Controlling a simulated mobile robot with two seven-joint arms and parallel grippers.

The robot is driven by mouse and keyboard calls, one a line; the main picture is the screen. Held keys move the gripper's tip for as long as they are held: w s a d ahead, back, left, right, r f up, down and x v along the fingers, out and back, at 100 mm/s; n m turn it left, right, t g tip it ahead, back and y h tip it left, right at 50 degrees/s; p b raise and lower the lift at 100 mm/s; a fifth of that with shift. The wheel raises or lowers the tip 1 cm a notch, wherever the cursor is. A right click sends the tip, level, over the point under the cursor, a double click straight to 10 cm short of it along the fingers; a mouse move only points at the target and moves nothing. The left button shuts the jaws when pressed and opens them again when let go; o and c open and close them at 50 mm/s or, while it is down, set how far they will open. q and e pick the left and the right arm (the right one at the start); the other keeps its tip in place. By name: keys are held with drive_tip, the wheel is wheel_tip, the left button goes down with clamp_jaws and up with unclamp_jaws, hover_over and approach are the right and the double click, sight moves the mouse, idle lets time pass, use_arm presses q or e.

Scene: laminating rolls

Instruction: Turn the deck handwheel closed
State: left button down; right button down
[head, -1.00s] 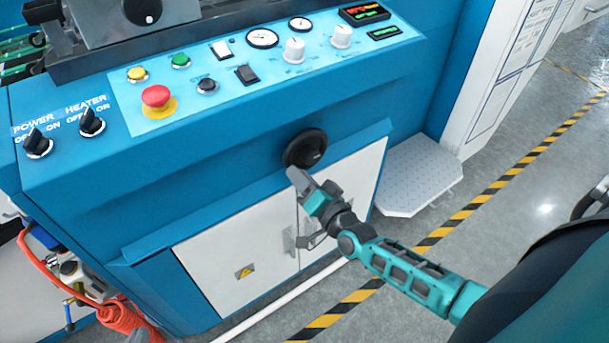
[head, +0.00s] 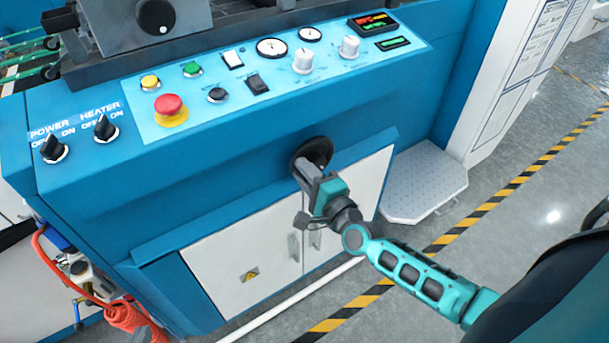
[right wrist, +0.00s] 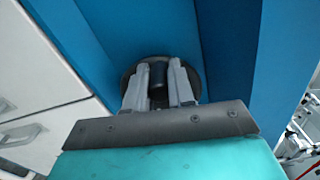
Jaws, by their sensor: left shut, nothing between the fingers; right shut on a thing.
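The black round handwheel (head: 320,148) is on the blue front of the machine, below the control panel and above the white cabinet doors. My right gripper (head: 304,170) reaches it from the front right and partly covers it. In the right wrist view the dark disc of the handwheel (right wrist: 131,84) shows behind my right gripper (right wrist: 158,88). The two grey fingers stand on either side of the wheel's short black grip (right wrist: 157,76) and are shut on it. My left gripper is not visible.
The sloped control panel (head: 330,85) has a red emergency button (head: 170,107), switches, knobs and gauges. White cabinet doors (head: 245,250) are below. A grey step plate (head: 425,185) is at the right. An orange coiled hose (head: 122,316) hangs at lower left.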

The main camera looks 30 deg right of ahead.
drive_tip(key=shift+d+r+m, duration=0.1)
drive_tip(key=shift+r+m, duration=0.25)
drive_tip(key=shift+m, duration=0.25)
drive_tip(key=c, duration=1)
unclamp_jaws()
drive_tip(key=shift+o, duration=0.2)
drive_tip(key=s+d, duration=0.1)
drive_tip(key=s, duration=1.2)
drive_tip(key=shift+w+d, duration=0.1)
